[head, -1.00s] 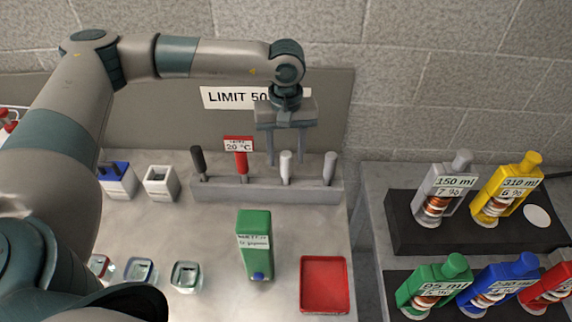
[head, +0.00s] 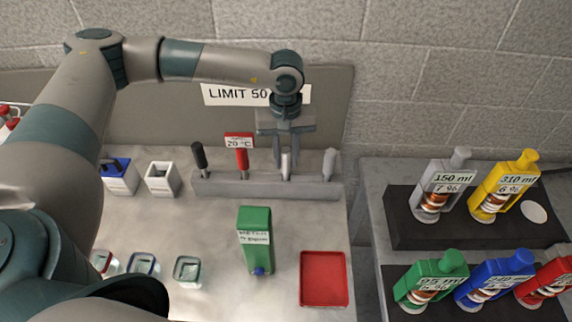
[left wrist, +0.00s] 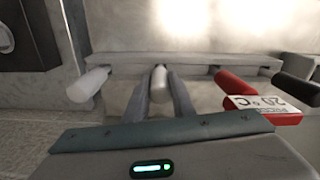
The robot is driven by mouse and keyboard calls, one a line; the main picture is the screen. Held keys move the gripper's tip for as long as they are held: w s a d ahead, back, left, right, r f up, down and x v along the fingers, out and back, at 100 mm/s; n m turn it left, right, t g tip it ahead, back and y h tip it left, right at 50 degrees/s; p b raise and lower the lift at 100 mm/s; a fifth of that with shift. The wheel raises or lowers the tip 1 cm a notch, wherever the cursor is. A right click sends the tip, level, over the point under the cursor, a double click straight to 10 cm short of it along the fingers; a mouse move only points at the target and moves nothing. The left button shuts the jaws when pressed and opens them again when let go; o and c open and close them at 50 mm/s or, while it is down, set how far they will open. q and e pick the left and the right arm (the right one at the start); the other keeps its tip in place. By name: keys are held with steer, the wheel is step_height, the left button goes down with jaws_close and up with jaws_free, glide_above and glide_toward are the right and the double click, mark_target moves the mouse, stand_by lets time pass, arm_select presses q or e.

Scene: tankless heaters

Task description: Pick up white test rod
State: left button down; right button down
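The white test rod (head: 286,166) stands upright in the grey rack (head: 225,190), between a red rod (head: 242,160) with a "20 °C" tag and a light grey rod (head: 330,164). My left gripper (head: 286,158) points down from above with its two fingers closed in on the upper part of the white rod. In the left wrist view the white rod (left wrist: 159,78) shows between the fingertips, which appear to touch it on both sides. The rod is still in the rack. My right gripper is not in view.
A black rod (head: 199,157) stands at the rack's left end. A green bottle (head: 255,240) and a red tray (head: 324,279) are in front. Several coloured heaters (head: 440,185) sit on black stands at the right. A wall panel is close behind.

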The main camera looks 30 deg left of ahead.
arm_select(q)
steer(key=shift+r, duration=0.1)
